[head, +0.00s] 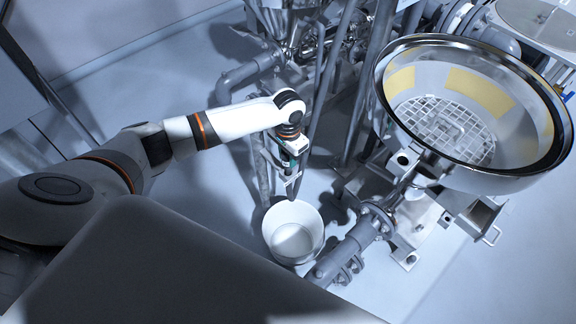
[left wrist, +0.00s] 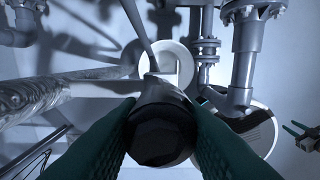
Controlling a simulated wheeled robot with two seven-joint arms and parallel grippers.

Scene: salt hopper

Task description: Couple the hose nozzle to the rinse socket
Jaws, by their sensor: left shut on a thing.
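My left gripper (head: 289,172) hangs in the head view above the white bucket, pointing down. In the left wrist view its two green fingers (left wrist: 160,135) are shut on a grey-and-dark piece with a black round end, which I take to be the hose nozzle (left wrist: 160,140). Its narrower far end points toward the bucket. The fingers cover its sides. I cannot single out the rinse socket for certain in either view. A small green-and-grey device (left wrist: 302,136) at the right edge of the left wrist view may be my right gripper; its state is unclear.
The white bucket (head: 294,232) stands on the floor, also in the left wrist view (left wrist: 181,62). Flanged grey piping (head: 376,218) runs beside it. A large round hopper with a sieve (head: 436,122) stands at right. Pipes and a steel cone (head: 288,22) are behind. Floor at left is clear.

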